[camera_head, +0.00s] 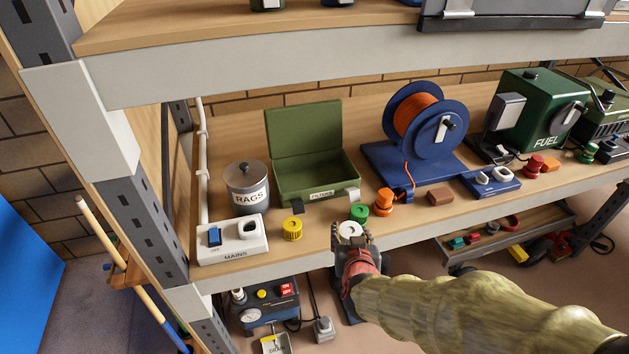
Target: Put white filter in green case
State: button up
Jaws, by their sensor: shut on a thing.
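The green case (304,133) stands open on the shelf, its lid raised at the back and a "FILTERS" label on its front. The white filter (349,229) is a small round piece with a dark centre, near the shelf's front edge. My gripper (351,240) reaches up from the lower right and is shut on the white filter, in front and to the right of the case. The fingers hide the filter's lower part. I cannot tell whether the filter touches the shelf.
A green filter (359,213), an orange one (384,201) and a yellow one (292,229) stand near the front edge. A grey rags tin (246,188) and a mains switch box (232,240) are left. A blue cable reel (424,130) is right. An upper shelf (300,75) overhangs.

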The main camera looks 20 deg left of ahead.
aim_at(314, 182)
jog(key=i+j, duration=0.2)
jog(key=i, duration=0.25)
jog(key=i+j, duration=0.15)
jog(key=i, duration=0.35)
